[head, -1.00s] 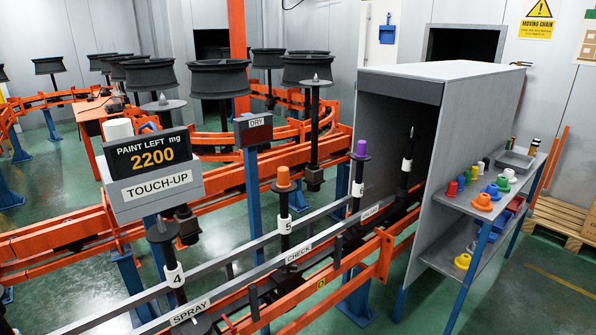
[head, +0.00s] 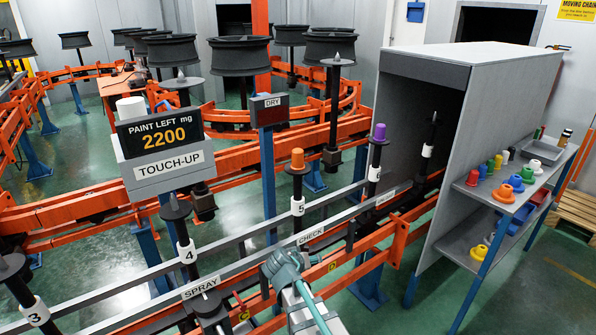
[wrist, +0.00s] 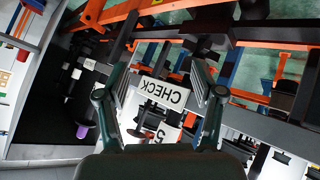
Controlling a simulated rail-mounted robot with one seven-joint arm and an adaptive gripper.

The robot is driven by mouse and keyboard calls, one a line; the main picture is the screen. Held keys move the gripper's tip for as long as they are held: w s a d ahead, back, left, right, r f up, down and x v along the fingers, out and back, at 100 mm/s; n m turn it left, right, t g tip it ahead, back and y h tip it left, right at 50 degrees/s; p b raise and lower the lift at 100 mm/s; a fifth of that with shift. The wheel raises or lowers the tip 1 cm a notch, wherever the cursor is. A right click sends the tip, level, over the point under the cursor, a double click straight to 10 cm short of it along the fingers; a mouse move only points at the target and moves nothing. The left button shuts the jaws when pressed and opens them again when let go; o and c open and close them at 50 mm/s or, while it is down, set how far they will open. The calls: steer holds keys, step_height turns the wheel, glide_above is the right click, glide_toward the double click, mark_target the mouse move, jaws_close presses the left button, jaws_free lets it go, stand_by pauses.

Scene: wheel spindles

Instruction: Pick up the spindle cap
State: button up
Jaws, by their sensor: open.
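In the head view, an orange cap (head: 297,158) sits on top of the black spindle labelled 5. A purple cap (head: 379,132) sits on the spindle behind it, by the grey booth; it also shows in the wrist view (wrist: 82,130). The end of my arm shows low in the middle of the head view, in front of the CHECK rail and apart from both caps. My gripper (wrist: 160,68) is open in the wrist view, with nothing held between its fingers. The CHECK sign and the 5 label show upside down beyond them. I cannot make out the orange cap there.
The grey booth (head: 458,68) stands at right. A shelf (head: 455,243) beside it holds several coloured caps, including an orange one (head: 502,194). Orange rails and the grey SPRAY and CHECK rail (head: 201,287) cross the front. The paint display (head: 160,135) stands at left.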

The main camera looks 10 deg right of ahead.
steer(key=w+a+r+m+t+h, duration=0.1)
steer(key=w+r+t, duration=0.15)
steer(key=r, duration=0.65)
steer(key=w+a+r+m+t, duration=0.15)
steer(key=w+r, duration=0.25)
steer(key=r, duration=0.5)
steer(key=m+t, duration=0.2)
steer(key=t, duration=0.2)
glide_toward(296, 153)
steer(key=w, duration=0.1)
steer(key=shift+n+h, duration=0.25)
steer(key=shift+h, duration=0.15)
steer(key=p+x, duration=0.1)
steer(key=x, duration=0.2)
steer(key=p+x, duration=0.1)
steer(key=x, duration=0.2)
steer(key=shift+s+d+f, duration=0.2)
steer(key=shift+d, duration=0.05)
steer(key=x, duration=0.1)
steer(key=p+x, duration=0.1)
steer(key=x, duration=0.1)
steer(key=p+x, duration=0.1)
steer(key=shift+w+a, duration=0.15)
steer(key=shift+w, duration=0.5)
steer(key=c, duration=1.1)
